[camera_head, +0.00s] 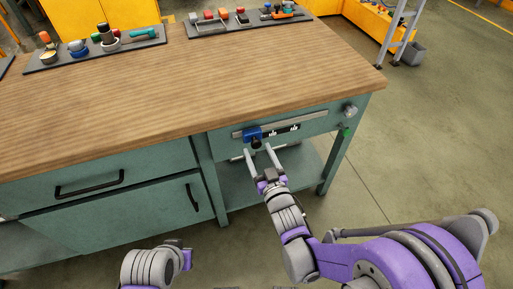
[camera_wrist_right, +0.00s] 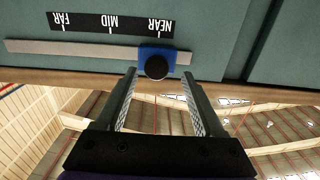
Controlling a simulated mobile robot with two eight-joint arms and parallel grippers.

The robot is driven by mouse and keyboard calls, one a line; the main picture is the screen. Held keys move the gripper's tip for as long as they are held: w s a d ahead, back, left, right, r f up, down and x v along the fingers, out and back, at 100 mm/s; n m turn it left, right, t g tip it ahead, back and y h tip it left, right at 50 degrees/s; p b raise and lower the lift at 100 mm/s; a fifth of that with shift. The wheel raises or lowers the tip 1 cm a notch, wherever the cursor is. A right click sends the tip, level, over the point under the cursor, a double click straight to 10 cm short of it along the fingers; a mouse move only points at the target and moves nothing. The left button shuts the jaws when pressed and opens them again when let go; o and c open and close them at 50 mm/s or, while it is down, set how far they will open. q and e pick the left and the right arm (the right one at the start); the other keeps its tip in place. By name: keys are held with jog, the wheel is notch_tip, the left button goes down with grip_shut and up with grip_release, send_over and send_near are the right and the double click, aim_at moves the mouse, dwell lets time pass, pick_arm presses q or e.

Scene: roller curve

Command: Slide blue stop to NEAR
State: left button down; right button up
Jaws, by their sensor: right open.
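The blue stop (camera_head: 252,133) sits on a grey rail (camera_head: 310,121) on the bench's front, near the rail's left end. In the right wrist view the blue stop (camera_wrist_right: 181,57) has a round black knob (camera_wrist_right: 156,67) and lines up with the NEAR label (camera_wrist_right: 160,25), which appears upside down. My right gripper (camera_head: 259,150) is open and empty, with its fingertips just short of the stop. In the wrist view the knob appears between the fingertips (camera_wrist_right: 159,78); contact is not visible. My left gripper (camera_head: 184,254) is low in the head view, its jaws unclear.
A wooden workbench (camera_head: 200,85) carries trays of tools (camera_head: 100,47) along its back. A grey knob (camera_head: 350,110) and a green part (camera_head: 345,131) are at its right corner. A lower shelf (camera_head: 240,190) lies below the rail.

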jog(key=v, duration=0.8)
jog(key=shift+s, duration=0.3)
